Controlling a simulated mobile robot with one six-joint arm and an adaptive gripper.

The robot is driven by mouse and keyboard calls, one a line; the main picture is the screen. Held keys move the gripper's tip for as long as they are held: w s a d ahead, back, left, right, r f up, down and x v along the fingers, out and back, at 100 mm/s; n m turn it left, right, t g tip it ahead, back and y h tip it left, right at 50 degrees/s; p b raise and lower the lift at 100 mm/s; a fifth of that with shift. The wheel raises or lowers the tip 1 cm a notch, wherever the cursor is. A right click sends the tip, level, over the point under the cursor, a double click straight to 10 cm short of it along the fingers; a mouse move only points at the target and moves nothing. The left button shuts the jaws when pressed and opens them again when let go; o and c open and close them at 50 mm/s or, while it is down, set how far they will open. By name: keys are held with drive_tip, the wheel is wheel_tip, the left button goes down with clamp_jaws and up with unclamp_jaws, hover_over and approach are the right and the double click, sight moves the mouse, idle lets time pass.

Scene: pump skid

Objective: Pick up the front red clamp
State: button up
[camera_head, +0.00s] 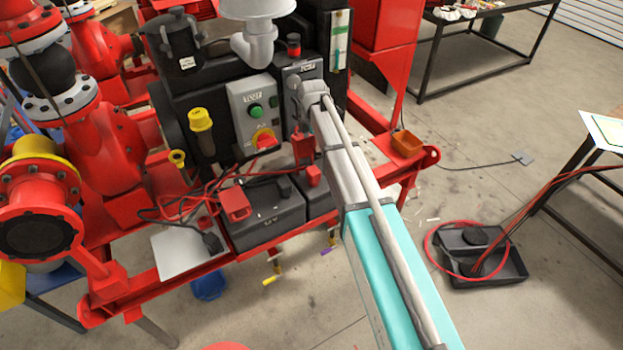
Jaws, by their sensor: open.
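A red clamp (235,204) sits on the left part of the dark grey battery (262,220) at the front of the skid. Another red piece (314,175) shows on the battery beside it, close to my arm, and a third red clamp-like piece (302,148) stands upright behind it. I cannot tell for sure which one is the front clamp. My arm reaches from the bottom edge up to a grey joint before the control panel. My gripper does not show; it is out of sight past or behind the arm.
Red and black cables (185,205) trail left of the batteries over a pale plate (187,250). A control box (256,112) stands behind. A black unit (475,255) lies on the floor.

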drive_tip(key=shift+f, duration=0.15)
drive_tip(key=b, duration=0.9)
hover_over(314, 171)
drive_tip(key=f, duration=0.8)
drive_tip(key=shift+s+a+f, duration=0.1)
drive_tip(key=shift+a+f, duration=0.05)
drive_tip(key=shift+a, duration=0.15)
drive_tip(key=shift+f, duration=0.15)
drive_tip(key=f+b, duration=0.2)
drive_tip(key=f, duration=0.1)
drive_tip(key=shift+w+d+b, duration=0.15)
drive_tip(key=shift+w+b, duration=0.05)
drive_tip(key=shift+b, duration=0.2)
drive_tip(key=shift+f+b, duration=0.95)
drive_tip(key=shift+b, duration=0.1)
drive_tip(key=c, duration=1.3)
drive_tip(key=shift+o, duration=0.2)
drive_tip(key=shift+r, duration=0.1)
